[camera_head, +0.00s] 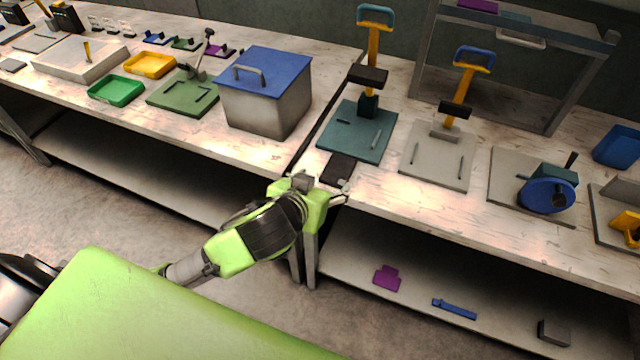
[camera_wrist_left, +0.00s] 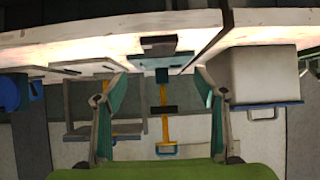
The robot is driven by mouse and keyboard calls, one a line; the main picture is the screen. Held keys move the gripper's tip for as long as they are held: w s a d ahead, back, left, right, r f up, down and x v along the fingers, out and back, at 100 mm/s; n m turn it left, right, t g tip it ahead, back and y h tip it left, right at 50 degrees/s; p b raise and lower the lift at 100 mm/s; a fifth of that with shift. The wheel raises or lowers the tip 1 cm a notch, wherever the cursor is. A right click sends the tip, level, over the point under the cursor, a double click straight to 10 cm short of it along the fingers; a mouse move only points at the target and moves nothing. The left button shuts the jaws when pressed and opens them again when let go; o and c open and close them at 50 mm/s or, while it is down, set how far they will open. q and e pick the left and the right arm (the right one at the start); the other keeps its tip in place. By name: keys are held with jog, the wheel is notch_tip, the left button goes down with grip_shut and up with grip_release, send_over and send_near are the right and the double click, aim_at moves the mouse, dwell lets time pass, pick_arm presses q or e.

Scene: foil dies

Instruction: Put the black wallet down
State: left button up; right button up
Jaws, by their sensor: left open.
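The black wallet (camera_head: 339,168) lies flat on the worn white table, near its front edge and just in front of the teal base of a press (camera_head: 357,131). It also shows in the left wrist view (camera_wrist_left: 158,43), where the scene appears upside down. My left gripper (camera_head: 343,192) is at the table's front edge, close to the wallet's near side. Its fingers (camera_wrist_left: 160,85) are spread open with nothing held between them, and the wallet appears beyond the tips, apart from them. My right gripper is not in view.
A grey box with a blue lid (camera_head: 266,92) stands left of the wallet, across a seam between tables. A second press (camera_head: 438,155) with a grey base stands to the right. A lower shelf holds a purple piece (camera_head: 387,278) and a blue piece (camera_head: 454,308).

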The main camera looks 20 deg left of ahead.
pick_arm(q)
jog(key=shift+s+r, duration=0.35)
jog(key=shift+s, duration=0.15)
jog(key=shift+f, duration=0.1)
jog(key=a+f+m+g, duration=0.1)
jog(key=a+f+g, duration=0.25)
jog(key=f, duration=1.65)
jog(key=s+a+f+g, duration=0.15)
jog(key=s+f, duration=0.25)
jog(key=f, duration=0.5)
jog(key=s+a+f+g, duration=0.15)
jog(key=s+f, duration=0.25)
jog(key=f, duration=0.4)
jog(key=s+f+g, duration=0.1)
jog(key=s+f, duration=0.5)
jog(key=s, duration=0.5)
jog(key=s+f+g, duration=0.1)
jog(key=s+f, duration=0.5)
jog(key=s, duration=0.4)
jog(key=s+f+m+g, duration=0.1)
jog(key=s+f, duration=0.5)
jog(key=s, duration=0.5)
jog(key=shift+s+f+g, duration=0.15)
jog(key=shift+s+g, duration=0.2)
